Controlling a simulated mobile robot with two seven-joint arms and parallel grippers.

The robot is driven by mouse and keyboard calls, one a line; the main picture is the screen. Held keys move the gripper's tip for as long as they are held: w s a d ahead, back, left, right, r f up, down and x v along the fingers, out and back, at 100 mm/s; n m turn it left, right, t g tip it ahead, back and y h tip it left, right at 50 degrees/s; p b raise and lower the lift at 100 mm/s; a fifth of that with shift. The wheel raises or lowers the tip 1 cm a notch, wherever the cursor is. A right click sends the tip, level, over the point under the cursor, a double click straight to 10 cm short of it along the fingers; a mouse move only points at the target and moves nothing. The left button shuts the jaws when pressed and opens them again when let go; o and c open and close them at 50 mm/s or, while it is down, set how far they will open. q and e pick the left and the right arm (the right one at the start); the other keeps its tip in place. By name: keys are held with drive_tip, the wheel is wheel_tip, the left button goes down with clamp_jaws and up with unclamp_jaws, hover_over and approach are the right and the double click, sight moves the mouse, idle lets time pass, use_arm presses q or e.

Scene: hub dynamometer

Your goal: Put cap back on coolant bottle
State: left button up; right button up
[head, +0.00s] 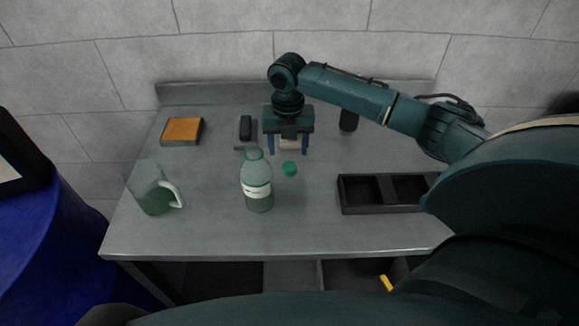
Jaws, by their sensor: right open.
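A small pale object (289,144) shows between or behind the fingers; I cannot tell which. My left gripper is not in view.
A clear jug (152,190) with a white handle stands at the left. An orange pad in a tray (181,131) and a dark block (245,129) lie at the back. A dark cylinder (348,120) stands behind my right arm. A black divided tray (365,210) sits at the right.

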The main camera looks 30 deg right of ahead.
sight(290, 166)
drive_tip(key=shift+s+f+p, duration=0.2)
drive_tip(key=shift+f, duration=1.1)
drive_tip(key=shift+s+f+p, duration=0.15)
drive_tip(key=shift+s+f, duration=0.05)
drive_tip(key=shift+f, duration=1.1)
drive_tip(key=c, duration=1.1)
